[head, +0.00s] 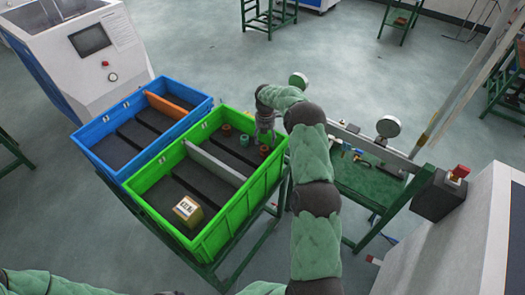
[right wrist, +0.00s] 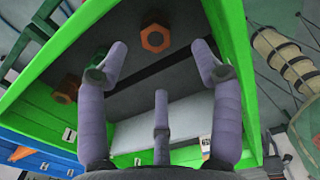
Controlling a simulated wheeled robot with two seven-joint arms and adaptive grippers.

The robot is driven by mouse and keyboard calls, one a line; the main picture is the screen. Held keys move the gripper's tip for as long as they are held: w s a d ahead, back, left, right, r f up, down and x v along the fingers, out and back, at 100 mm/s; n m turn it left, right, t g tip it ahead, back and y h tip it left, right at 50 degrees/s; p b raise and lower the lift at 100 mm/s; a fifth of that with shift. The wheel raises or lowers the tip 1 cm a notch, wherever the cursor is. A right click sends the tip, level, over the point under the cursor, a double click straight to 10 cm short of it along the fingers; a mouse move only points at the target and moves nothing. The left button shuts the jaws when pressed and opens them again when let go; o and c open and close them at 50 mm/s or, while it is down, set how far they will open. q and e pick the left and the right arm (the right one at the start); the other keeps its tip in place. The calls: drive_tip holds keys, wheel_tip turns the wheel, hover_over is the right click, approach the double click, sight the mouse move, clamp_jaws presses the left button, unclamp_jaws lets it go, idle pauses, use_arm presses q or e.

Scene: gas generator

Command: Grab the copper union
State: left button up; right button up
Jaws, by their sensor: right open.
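In the head view, two copper-coloured hex fittings, a left one (head: 226,130) and a right one (head: 264,150), lie in the far compartment of the green bin (head: 168,222). A teal fitting (head: 244,140) lies between them. My right gripper (head: 265,134) is over this compartment, close to the right copper fitting. In the right wrist view, its fingers (right wrist: 160,68) are spread and empty, pointing into the bin. One copper fitting (right wrist: 155,38) shows ahead between the fingertips; another (right wrist: 68,88) is off to the left. The teal fitting is partly hidden behind the left finger. My left gripper is out of view.
A grey divider (head: 214,162) splits the green bin; its near compartment holds a yellow labelled box (head: 188,210). A blue bin (head: 100,157) with an orange divider stands alongside. A green bench (head: 365,183) with gauges and small parts is to the right.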

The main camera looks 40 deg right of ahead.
sight(264, 148)
drive_tip(key=f, duration=0.9)
drive_tip(key=shift+w, duration=0.25)
drive_tip(key=c, duration=1.3)
